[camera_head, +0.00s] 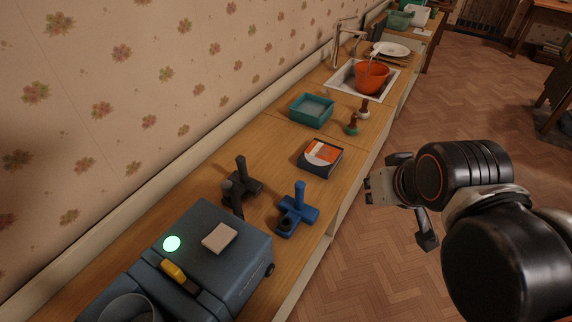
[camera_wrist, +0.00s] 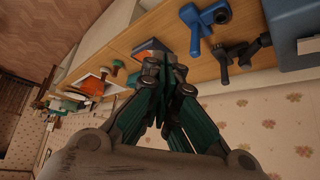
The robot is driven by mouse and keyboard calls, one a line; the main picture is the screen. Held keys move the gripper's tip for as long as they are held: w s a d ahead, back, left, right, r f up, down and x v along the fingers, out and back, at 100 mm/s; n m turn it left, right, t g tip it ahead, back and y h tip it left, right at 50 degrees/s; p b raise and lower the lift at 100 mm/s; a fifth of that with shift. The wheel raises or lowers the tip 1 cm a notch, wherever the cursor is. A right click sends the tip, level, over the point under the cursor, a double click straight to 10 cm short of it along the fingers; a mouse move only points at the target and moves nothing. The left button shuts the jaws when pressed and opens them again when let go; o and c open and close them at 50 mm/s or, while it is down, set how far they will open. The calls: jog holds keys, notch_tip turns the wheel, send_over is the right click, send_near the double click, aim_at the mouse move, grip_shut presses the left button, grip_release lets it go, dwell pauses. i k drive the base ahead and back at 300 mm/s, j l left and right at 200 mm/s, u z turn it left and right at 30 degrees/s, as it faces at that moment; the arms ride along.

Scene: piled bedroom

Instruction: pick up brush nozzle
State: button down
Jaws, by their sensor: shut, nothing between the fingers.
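Two nozzle-like fittings with upright stems stand on the wooden counter, a black one (camera_head: 240,187) and a blue one (camera_head: 297,212). I cannot tell for sure which is the brush nozzle. In the wrist view the blue one (camera_wrist: 207,22) is at the top and the black one (camera_wrist: 243,50) is to its right. My gripper (camera_wrist: 165,75) is shut and empty, its fingers together in the middle of the wrist view. In the head view my gripper (camera_head: 385,187) hangs right of the counter, apart from both fittings; its fingertips are not clear there.
A blue-grey machine (camera_head: 215,262) fills the near counter end, with a pale block (camera_head: 219,237) on top. Beyond the fittings are a flat box (camera_head: 320,157), a teal tub (camera_head: 312,111), two small knobbed items (camera_head: 352,124) and an orange bowl (camera_head: 371,77). The patterned wall borders the left.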

aim_at(245, 184)
jog(key=i+l+u, duration=0.3)
jog(key=i, duration=0.3)
jog(key=u, duration=1.6)
jog(key=j, duration=0.1)
